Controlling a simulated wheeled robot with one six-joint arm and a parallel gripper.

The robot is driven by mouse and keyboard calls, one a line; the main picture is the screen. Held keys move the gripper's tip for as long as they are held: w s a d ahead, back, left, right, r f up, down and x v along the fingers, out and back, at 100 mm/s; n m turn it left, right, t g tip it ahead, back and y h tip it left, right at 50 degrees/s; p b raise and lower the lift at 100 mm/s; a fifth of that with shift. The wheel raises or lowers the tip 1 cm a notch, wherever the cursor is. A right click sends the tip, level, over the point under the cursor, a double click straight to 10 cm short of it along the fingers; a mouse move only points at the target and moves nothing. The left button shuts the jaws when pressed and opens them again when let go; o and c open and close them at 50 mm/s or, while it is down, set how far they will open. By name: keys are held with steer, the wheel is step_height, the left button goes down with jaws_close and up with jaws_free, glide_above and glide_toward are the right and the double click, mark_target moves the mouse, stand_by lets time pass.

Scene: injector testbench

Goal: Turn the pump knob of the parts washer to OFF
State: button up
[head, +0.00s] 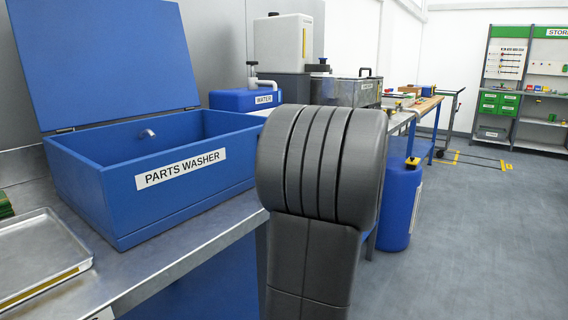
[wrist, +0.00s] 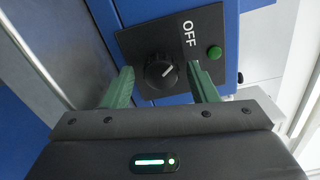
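The parts washer (head: 150,185) is a blue open-lidded box on a metal bench in the head view. In the wrist view its black panel (wrist: 135,42) carries a round black knob (wrist: 157,77) with a white pointer line. The pointer aims up and right, between the white OFF label (wrist: 189,34) and a green button (wrist: 214,52). My gripper (wrist: 163,75) is open, its two green fingers on either side of the knob with visible gaps. How deep the fingertips reach is hard to tell. The knob and gripper are not visible in the head view.
My grey arm blocks the middle of the head view. A metal tray (head: 40,252) lies on the bench (head: 190,255) at left. A blue drum (head: 398,205) stands right of my arm. The floor (head: 480,240) at right is clear.

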steer(key=p+v, duration=0.3)
steer(key=v, duration=1)
steer(key=shift+s+d, duration=0.3)
steer(key=shift+w, duration=0.1)
steer(key=b+x, duration=0.3)
steer(key=x, duration=1)
steer(key=shift+w+a, duration=0.2)
steer(key=shift+a, duration=0.15)
